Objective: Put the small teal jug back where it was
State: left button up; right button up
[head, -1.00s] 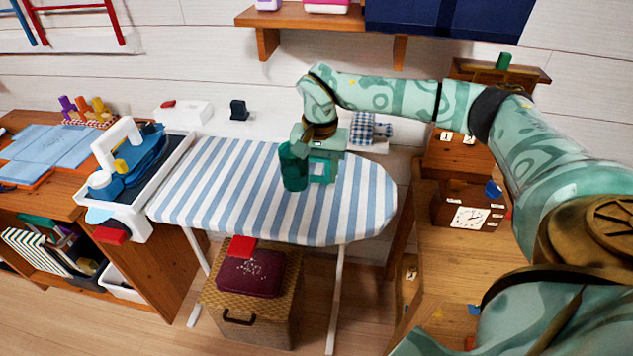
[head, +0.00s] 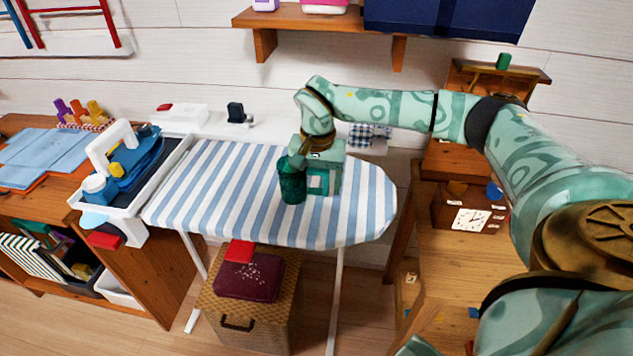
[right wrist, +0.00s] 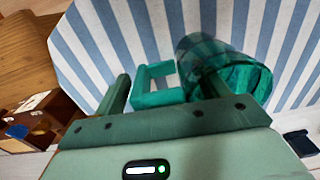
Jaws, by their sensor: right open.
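The small teal jug (head: 292,184) is upright on the striped ironing board (head: 220,185), right of the board's middle. My right gripper (head: 314,184) is low over the board, just right of the jug on its handle side. In the right wrist view the jug (right wrist: 250,78) is at the upper right, and its square handle (right wrist: 155,84) lies between the two spread fingers of my gripper (right wrist: 163,80). One finger overlaps the jug's body; I cannot tell whether it touches. My left gripper is out of view.
A checked folded cloth (head: 360,136) lies behind the board. A white caddy (head: 148,190) stands at the board's left end. A wooden desk with a clock (head: 471,219) is to the right. A shelf (head: 300,20) hangs above. The board's left half is clear.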

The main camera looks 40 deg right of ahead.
notch_tip(320, 180, up, 12)
jog(key=p, duration=0.3)
jog(key=shift+s+f+p, duration=0.1)
jog(key=shift+f+p, duration=0.1)
jog(key=shift+p, duration=0.2)
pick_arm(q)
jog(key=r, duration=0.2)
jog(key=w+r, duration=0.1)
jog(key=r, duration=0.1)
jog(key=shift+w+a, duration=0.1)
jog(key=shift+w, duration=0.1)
